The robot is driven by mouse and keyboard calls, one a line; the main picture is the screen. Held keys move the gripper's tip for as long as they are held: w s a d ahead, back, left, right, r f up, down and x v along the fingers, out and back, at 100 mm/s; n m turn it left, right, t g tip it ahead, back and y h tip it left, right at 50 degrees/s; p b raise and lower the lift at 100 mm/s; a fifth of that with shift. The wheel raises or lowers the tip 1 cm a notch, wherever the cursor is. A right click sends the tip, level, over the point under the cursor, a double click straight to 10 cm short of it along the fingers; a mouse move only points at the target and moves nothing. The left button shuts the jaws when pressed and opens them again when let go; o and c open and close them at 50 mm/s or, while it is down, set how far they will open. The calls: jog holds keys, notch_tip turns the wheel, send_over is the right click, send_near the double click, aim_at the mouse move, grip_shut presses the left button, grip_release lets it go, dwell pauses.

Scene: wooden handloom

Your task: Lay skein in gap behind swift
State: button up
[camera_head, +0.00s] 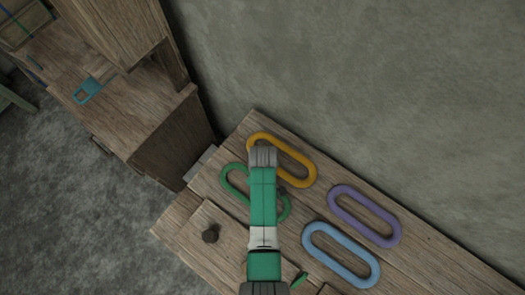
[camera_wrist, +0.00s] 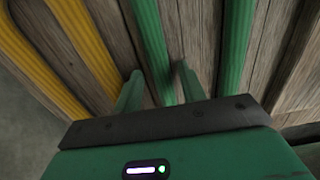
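A green skein (camera_head: 233,178), a long oval loop, lies on the wooden bench, partly hidden under my arm in the head view. In the wrist view one strand of the green skein (camera_wrist: 150,45) runs between the two green fingers of my gripper (camera_wrist: 158,80). The fingers stand apart, with bare wood visible beside the strand, so the gripper is open and astride it. A yellow skein (camera_head: 296,168) lies just behind the green one, a purple skein (camera_head: 375,234) and a blue skein (camera_head: 325,270) to the right. I cannot make out the swift or its gap.
The plank bench (camera_head: 440,253) runs along a grey wall (camera_head: 370,80). The yellow strands (camera_wrist: 85,45) lie close beside my left finger.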

notch_tip(320, 180, up, 12)
jog(key=p, duration=0.3)
jog(key=shift+r+p, duration=0.15)
jog(key=shift+p, duration=0.2)
jog(key=w+r+m+t, duration=0.1)
jog(key=w+r+t, duration=0.35)
jog(key=r, duration=0.55)
jog(key=w+r+m+t, duration=0.25)
jog(key=w+r, duration=0.25)
jog(key=r, duration=0.5)
jog(key=w+r+m+t, duration=0.1)
jog(key=w+r+t, duration=0.35)
jog(key=r, duration=0.55)
jog(key=s+r+m+t, duration=0.1)
jog(key=s+r+t, duration=0.15)
jog(key=r, duration=0.65)
jog(key=s+r+m+t, duration=0.2)
jog(key=r+t, duration=0.1)
jog(key=r, duration=0.6)
jog(key=s+r+m+t, duration=0.1)
jog(key=s+r+t, duration=0.15)
jog(key=r, duration=0.75)
jog(key=s+r+m+t, duration=0.2)
jog(key=s+r+t, duration=0.3)
jog(key=s+r, duration=0.5)
jog(key=shift+r+t, duration=0.35)
jog(key=shift+r, duration=0.25)
